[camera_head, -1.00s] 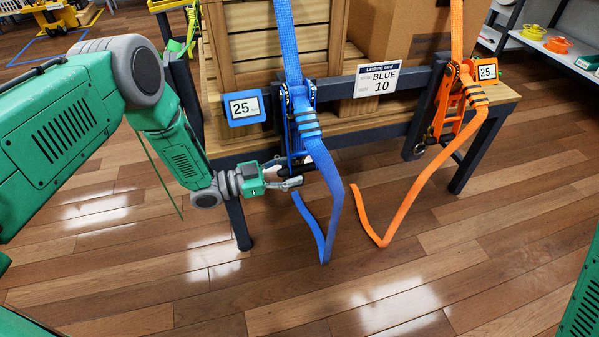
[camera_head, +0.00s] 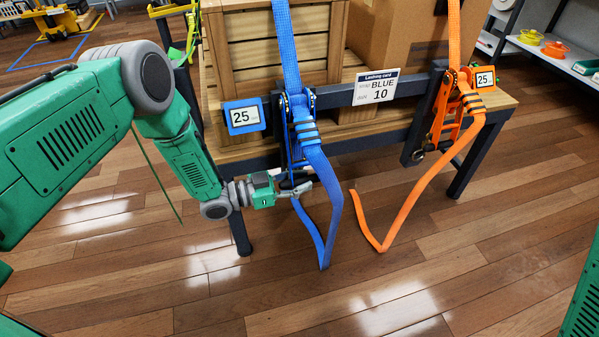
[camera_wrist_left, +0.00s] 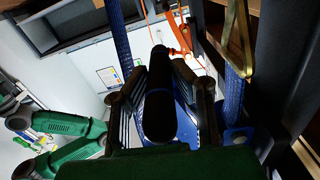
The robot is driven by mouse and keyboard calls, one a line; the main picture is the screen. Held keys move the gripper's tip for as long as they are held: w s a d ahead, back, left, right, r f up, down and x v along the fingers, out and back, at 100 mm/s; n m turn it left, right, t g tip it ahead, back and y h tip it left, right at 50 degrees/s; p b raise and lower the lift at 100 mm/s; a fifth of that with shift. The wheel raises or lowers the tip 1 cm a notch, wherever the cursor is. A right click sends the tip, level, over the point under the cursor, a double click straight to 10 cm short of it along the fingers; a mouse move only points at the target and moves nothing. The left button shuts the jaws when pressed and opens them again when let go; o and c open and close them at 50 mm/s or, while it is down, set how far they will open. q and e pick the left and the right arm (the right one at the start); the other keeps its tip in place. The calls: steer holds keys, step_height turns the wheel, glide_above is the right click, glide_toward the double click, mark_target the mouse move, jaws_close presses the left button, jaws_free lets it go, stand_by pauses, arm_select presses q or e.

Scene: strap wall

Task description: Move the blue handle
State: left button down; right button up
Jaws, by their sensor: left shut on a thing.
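The blue ratchet (camera_head: 299,112) hangs on the table's front rail with its blue strap (camera_head: 332,195) running through it and down to the floor. The lower end of its handle (camera_head: 290,176) is at my left gripper (camera_head: 297,187). In the left wrist view the dark handle grip (camera_wrist_left: 160,105) lies between the two fingers of my left gripper (camera_wrist_left: 160,95), which is shut on it. The card (camera_head: 376,87) reads BLUE 10. The blue-framed display (camera_head: 244,117) reads 25. My right gripper is not in view.
An orange ratchet (camera_head: 450,112) with its own strap hangs to the right, beside a display (camera_head: 485,79) reading 25. A wooden crate (camera_head: 262,50) and a cardboard box (camera_head: 395,40) stand on the table. The floor in front is clear.

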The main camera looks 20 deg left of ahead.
arm_select(q)
steer(key=s+n, duration=0.1)
steer(key=s+d+r+n+p, duration=0.1)
steer(key=shift+s+d+r, duration=0.15)
steer(key=shift+s+d, duration=0.15)
steer(key=shift+s, duration=0.05)
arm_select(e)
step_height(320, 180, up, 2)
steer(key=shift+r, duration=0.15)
arm_select(q)
steer(key=c, duration=1.4)
jaws_free()
steer(key=shift+a, duration=0.1)
steer(key=v, duration=1.2)
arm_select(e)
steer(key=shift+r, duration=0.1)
